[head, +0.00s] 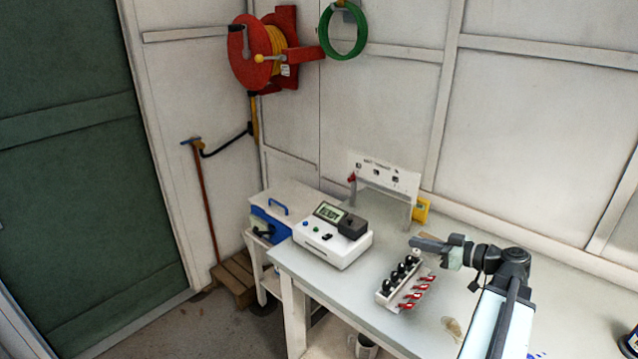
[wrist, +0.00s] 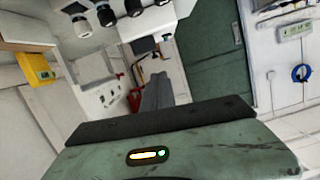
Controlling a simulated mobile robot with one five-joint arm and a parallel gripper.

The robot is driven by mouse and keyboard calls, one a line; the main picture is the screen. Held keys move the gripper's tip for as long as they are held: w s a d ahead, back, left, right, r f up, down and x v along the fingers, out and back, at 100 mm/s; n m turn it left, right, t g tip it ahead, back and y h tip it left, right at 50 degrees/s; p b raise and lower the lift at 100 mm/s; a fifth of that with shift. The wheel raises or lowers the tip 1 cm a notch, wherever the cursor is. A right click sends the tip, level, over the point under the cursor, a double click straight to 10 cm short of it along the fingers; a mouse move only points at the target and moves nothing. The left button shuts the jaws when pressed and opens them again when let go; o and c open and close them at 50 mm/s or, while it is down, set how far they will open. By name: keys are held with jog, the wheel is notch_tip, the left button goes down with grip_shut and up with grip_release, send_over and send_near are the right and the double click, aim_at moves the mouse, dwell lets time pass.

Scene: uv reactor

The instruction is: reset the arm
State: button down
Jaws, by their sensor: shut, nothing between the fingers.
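My gripper (head: 428,243) is at the right of the head view, held above the white bench (head: 370,320). Its fingers point left and are closed together with nothing between them. It is over the back end of a white rack (head: 385,297) with several black-capped items and red-handled clips or valves. In the wrist view my gripper (wrist: 157,85) shows as dark closed fingers beyond the green gripper body.
A white device with a display (head: 332,238) stands left of the rack. A white sign panel (head: 385,180) stands behind it, with a yellow box (head: 421,210) beside it. A blue box (head: 270,225) sits at the bench's left. A red hose reel (head: 262,52) hangs on the wall.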

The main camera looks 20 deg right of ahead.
jog(key=w+a+f+n+g+y, duration=0.1)
jog(key=w+a+f+n+g, duration=0.15)
jog(key=a, duration=0.75)
jog(key=w+a+f+n+g+y, duration=0.15)
jog(key=w+a, duration=0.25)
jog(key=a, duration=0.7)
jog(key=w+a+f+n+g+y, duration=0.1)
jog(key=w+a+n+g, duration=0.2)
jog(key=a, duration=0.7)
jog(key=s+a+f+m+g+h, duration=0.2)
jog(key=s+a+f+g+h, duration=0.1)
jog(key=a+f, duration=0.35)
jog(key=s+a+f+m+g+h, duration=0.2)
jog(key=a+f+g+h, duration=0.1)
jog(key=a+f, duration=0.3)
jog(key=s+d+m+h, duration=0.1)
jog(key=d+m+h, duration=0.3)
jog(key=d+m, duration=0.3)
jog(key=shift+d+f+h, duration=0.2)
jog(key=shift+f+h, duration=0.1)
jog(key=shift+h, duration=0.05)
jog(key=shift+s, duration=0.1)
